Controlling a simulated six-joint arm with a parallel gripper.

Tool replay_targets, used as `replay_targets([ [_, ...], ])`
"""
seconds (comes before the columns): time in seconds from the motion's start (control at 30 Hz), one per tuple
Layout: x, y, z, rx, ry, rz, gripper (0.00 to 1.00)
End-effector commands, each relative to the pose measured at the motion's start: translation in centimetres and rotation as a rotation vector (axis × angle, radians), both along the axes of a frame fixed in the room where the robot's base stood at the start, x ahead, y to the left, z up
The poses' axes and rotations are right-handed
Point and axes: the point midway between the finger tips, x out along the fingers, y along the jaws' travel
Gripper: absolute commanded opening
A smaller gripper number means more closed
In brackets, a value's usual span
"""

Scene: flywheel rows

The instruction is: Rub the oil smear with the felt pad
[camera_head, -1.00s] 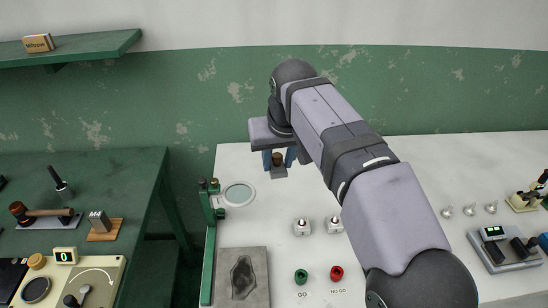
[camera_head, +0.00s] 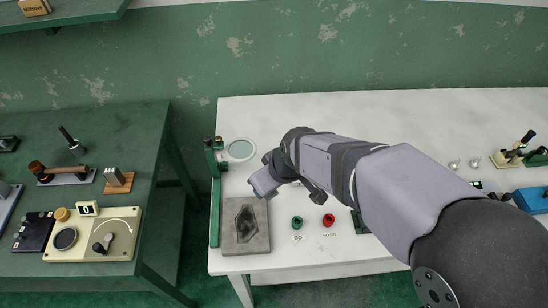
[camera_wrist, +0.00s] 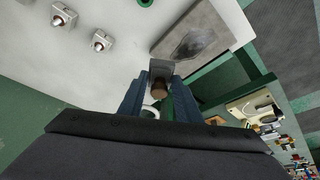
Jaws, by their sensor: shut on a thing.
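The dark oil smear (camera_head: 246,222) lies on a grey plate (camera_head: 234,245) at the front left corner of the white table. It also shows in the wrist view (camera_wrist: 190,46). My gripper (camera_wrist: 158,90) is shut on the brown knob of the felt pad (camera_wrist: 162,72), a grey block with a knob. In the head view my gripper (camera_head: 264,185) is just behind the plate's far edge, and its body hides the pad. In the wrist view the pad is beside the plate's edge, short of the smear. I cannot tell whether it touches the surface.
A round glass disc (camera_head: 240,150) lies behind the plate, and a green post fixture (camera_head: 215,190) stands along the table's left edge. Green (camera_head: 297,223) and red (camera_head: 328,220) rings sit right of the plate. A green bench (camera_head: 100,190) stands to the left.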

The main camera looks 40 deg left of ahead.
Motion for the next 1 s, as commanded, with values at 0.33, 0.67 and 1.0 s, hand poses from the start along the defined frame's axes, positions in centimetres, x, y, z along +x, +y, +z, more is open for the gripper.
replay_targets([
  [0.33, -2.7, -0.5, -2.7, -0.002, 0.003, 0.375, 0.13],
  [0.67, -3.0, 1.2, -3.2, 0.000, 0.001, 0.868, 0.13],
  [1.0, -2.8, 1.4, -3.1, -0.001, -0.002, 1.134, 0.13],
])
